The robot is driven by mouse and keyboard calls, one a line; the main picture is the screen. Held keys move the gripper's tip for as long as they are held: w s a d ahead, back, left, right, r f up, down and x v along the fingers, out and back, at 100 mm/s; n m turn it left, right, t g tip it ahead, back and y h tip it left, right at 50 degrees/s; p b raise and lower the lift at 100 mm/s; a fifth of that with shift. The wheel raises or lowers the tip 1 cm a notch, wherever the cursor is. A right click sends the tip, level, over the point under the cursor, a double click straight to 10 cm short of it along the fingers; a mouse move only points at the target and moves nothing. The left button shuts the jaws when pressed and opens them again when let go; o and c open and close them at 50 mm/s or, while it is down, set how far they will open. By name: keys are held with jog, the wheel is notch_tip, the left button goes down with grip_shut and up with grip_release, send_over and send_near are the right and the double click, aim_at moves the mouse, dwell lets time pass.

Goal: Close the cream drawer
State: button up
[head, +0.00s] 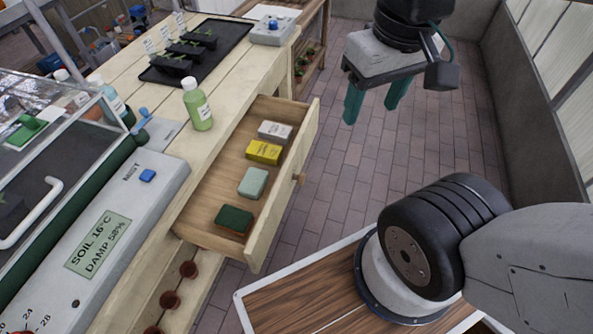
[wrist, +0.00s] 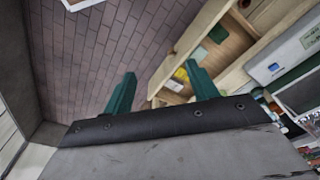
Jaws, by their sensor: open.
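The cream drawer (head: 286,196) is pulled out from the cream wooden bench, with a round wooden knob (head: 299,179) on its front. Inside lie a dark green block (head: 233,220), a pale green block (head: 253,183), a yellow box (head: 263,152) and a grey-white box (head: 275,131). My gripper (head: 377,100) is open and empty, above the floor to the right of the drawer and apart from it. In the wrist view its two green fingers (wrist: 160,88) are spread, with the open drawer (wrist: 225,50) beyond the right finger.
The bench top (head: 222,88) holds a green bottle (head: 197,105), a black seedling tray (head: 200,48) and a grey panel (head: 120,235) with a display. Small reddish pots (head: 170,299) sit below the drawer. The brick floor (head: 350,165) right of the drawer is clear.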

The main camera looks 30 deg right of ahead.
jog(key=shift+d+f, duration=0.25)
jog(key=shift+d, duration=0.1)
jog(key=c, duration=0.5)
jog(key=shift+w+d+f+m+g, duration=0.4)
jog(key=shift+d+f+g, duration=0.1)
jog(key=shift+f, duration=0.15)
jog(key=shift+w+d+f+m+g, duration=0.25)
jog(key=shift+d+f+m+g, duration=0.15)
jog(key=shift+d+f+g, duration=0.15)
grip_shut()
jog(key=m+t+y, duration=1.3)
jog(key=m+t, duration=0.1)
jog(key=m, duration=1.1)
send_near(312, 130)
jog(key=shift+g, duration=0.25)
jog(key=x, duration=0.4)
jog(key=r+x, duration=0.1)
jog(key=x, duration=0.1)
jog(key=shift+w+a, duration=0.1)
jog(key=shift+a, duration=0.35)
